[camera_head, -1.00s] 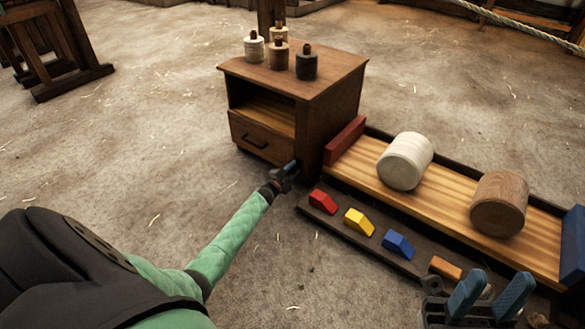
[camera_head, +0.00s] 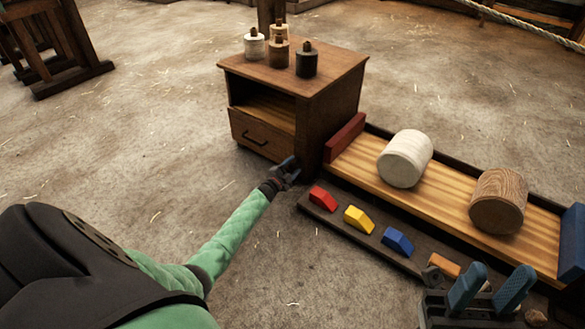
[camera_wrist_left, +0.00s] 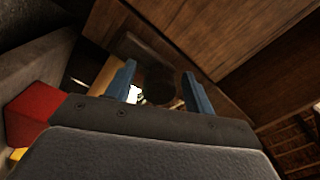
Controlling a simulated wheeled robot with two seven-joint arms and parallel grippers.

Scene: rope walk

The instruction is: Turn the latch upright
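The small wooden cabinet (camera_head: 333,110) stands at upper middle in the head view. My left gripper (camera_head: 287,168) is low beside its front right corner. In the left wrist view my left gripper (camera_wrist_left: 159,82) has its two blue fingers apart. A dark wooden piece with a rounded end, probably the latch (camera_wrist_left: 158,85), shows between and beyond the fingers. It is in shadow, and I cannot tell its exact angle or whether a finger touches it. In the head view the latch cannot be made out. My right gripper (camera_head: 490,287) is open and empty at the lower right.
A wooden trough (camera_head: 447,188) with a white drum (camera_head: 405,158) and a brown drum (camera_head: 498,201) runs right from the cabinet. Red (camera_head: 323,198), yellow (camera_head: 359,219) and blue wedges (camera_head: 397,241) lie along its front ledge. Several bottle-shaped weights (camera_head: 279,55) stand on the cabinet.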

